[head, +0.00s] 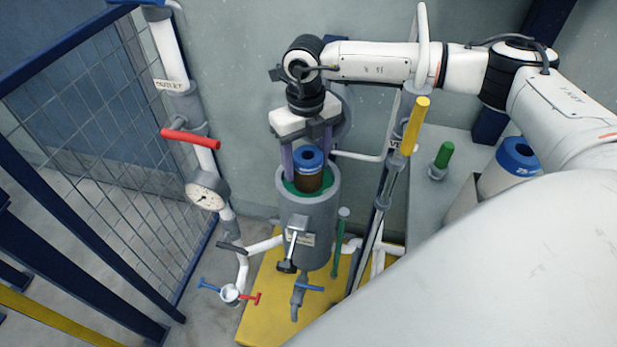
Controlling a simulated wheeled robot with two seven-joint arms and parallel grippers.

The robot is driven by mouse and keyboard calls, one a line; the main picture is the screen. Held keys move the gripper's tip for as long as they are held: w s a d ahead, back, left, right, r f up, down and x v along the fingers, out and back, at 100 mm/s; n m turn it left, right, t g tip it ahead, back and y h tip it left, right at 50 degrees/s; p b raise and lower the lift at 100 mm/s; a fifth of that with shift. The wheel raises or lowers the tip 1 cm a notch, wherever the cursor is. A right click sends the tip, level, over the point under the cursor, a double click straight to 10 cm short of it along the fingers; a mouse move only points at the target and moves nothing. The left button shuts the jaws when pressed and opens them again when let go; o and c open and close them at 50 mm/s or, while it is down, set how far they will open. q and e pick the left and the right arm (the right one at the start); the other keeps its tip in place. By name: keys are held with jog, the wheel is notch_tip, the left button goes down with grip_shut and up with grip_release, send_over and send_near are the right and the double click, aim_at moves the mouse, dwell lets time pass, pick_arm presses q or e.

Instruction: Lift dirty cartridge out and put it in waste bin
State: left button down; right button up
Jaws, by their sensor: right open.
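The dirty cartridge (312,182) has a dark brown body and a blue end cap with a dark centre hole. It stands upright in the open grey filter housing (310,225), with its top above the green-lined rim; its lower part is hidden inside. My right gripper (308,167) points down over the housing. Its two purple fingers are apart, one on each side of the blue cap, and I cannot tell whether they touch it. My left gripper is not in view. I see no waste bin.
A white cartridge with a blue cap (517,157) stands at the right, partly behind my arm. A pipe with a red handle (190,138) and gauge (207,190) runs left of the housing, near a mesh fence (110,130). A yellow-handled lever (415,127) rises at the right.

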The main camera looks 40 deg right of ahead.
aim_at(308, 155)
notch_tip(308, 155, down, 7)
jog(key=shift+d+r+p, duration=0.15)
jog(key=shift+r+p, duration=0.05)
jog(key=shift+p, duration=0.2)
jog(key=c, duration=0.9)
notch_tip(308, 155, up, 10)
jog(key=shift+r+b, duration=0.1)
jog(key=shift+b, duration=0.25)
jog(key=shift+c, duration=0.2)
jog(key=shift+r, duration=0.1)
